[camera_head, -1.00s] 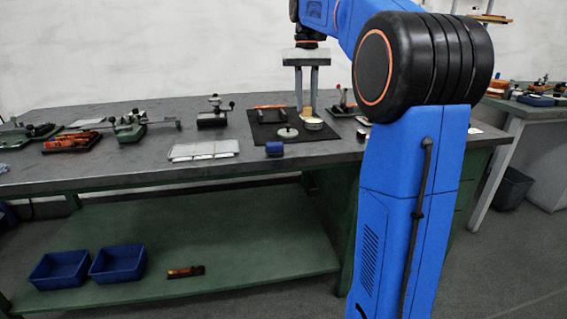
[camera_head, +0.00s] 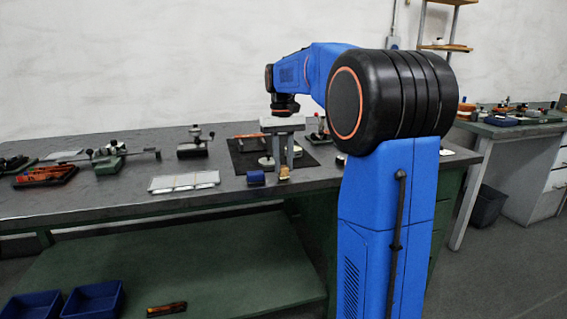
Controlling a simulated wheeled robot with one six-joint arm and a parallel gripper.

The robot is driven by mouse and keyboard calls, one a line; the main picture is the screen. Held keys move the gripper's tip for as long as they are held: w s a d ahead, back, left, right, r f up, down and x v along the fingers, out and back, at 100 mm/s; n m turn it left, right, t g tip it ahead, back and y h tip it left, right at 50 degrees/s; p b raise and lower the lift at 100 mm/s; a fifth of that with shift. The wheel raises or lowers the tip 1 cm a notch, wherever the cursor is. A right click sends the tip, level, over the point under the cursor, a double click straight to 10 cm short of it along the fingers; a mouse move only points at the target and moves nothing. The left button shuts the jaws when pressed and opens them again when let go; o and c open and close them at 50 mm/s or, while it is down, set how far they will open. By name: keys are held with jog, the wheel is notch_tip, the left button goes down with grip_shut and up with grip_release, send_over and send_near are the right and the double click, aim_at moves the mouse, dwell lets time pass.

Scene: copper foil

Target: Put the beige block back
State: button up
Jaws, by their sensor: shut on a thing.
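My gripper (camera_head: 283,165) points straight down near the front edge of the workbench, with its two grey fingers shut on the beige block (camera_head: 284,174). The small block shows at the fingertips, just right of a dark blue block (camera_head: 256,178). I cannot tell whether the beige block touches the bench top. The dark mat (camera_head: 244,157) lies behind the gripper, which hides part of it. A grey round disc (camera_head: 266,162) sits on the mat to the left of the fingers.
A pale segmented tray (camera_head: 184,182) lies left of the blue block. Small fixtures (camera_head: 196,145) and an orange-handled tool tray (camera_head: 46,175) stand farther left. Blue bins (camera_head: 94,299) sit on the green lower shelf (camera_head: 235,262). Bare bench top lies along the front edge.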

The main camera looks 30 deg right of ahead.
jog(key=o, duration=1)
jog(key=shift+f, duration=0.1)
notch_tip(320, 180, up, 12)
jog(key=w, duration=0.1)
jog(key=s+a+f+n+t, duration=0.1)
jog(key=s+a+f+t, duration=0.1)
jog(key=s+a+f, duration=0.45)
jog(key=s+a+f+n+t, duration=0.1)
jog(key=s+a+f, duration=0.25)
jog(key=s, duration=0.65)
jog(key=shift+s+a+f+n+t, duration=0.2)
jog(key=shift+s+a+f+t, duration=0.55)
jog(key=shift+s+f, duration=1.85)
jog(key=shift+s+a+f+n+t, duration=0.25)
jog(key=shift+s+a+f, duration=0.95)
jog(key=shift+s+f, duration=1.4)
jog(key=shift+s+a+f+n+t, duration=0.15)
jog(key=shift+s+a+f+t, duration=0.65)
jog(key=shift+s+f, duration=1.75)
